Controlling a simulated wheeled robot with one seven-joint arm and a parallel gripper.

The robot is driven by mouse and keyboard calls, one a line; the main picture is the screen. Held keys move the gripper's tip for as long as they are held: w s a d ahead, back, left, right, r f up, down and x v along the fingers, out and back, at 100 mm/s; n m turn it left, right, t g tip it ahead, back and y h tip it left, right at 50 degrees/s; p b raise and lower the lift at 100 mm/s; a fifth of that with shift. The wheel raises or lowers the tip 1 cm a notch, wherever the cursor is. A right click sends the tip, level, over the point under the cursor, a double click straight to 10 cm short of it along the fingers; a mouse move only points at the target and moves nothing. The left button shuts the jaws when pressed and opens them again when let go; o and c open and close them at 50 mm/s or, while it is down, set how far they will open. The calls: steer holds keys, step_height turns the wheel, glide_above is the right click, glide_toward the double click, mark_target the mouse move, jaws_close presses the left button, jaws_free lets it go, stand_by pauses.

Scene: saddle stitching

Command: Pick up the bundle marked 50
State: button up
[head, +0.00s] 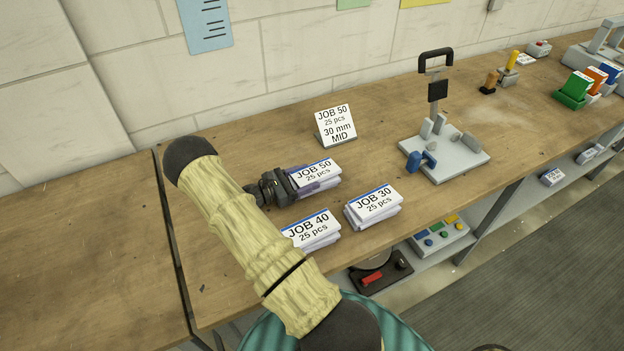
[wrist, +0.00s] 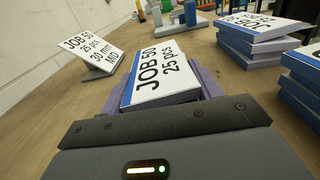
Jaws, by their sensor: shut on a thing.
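The bundle marked JOB 50, 25 pcs (head: 318,171) is a stack of white booklets with a blue stripe, on the wooden bench. It also shows in the wrist view (wrist: 162,80). My gripper (head: 300,184) reaches it from the left, with its purple fingers on both sides of the stack. In the wrist view my gripper (wrist: 165,88) is shut on this bundle, one finger along each side. The bundle looks level and is at or close to the bench top; I cannot tell if there is a gap under it.
The JOB 40 bundle (head: 311,230) and JOB 30 bundle (head: 374,203) lie close by toward the front edge. A JOB 50 sign (head: 336,126) stands behind. A grey fixture with a black handle (head: 447,158) stands to the right. My arm crosses the bench's left part.

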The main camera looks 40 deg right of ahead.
mark_target(305, 178)
steer(key=shift+r, duration=0.1)
step_height(305, 178, up, 10)
steer(key=shift+f+b, duration=0.1)
steer(key=shift+b, duration=0.6)
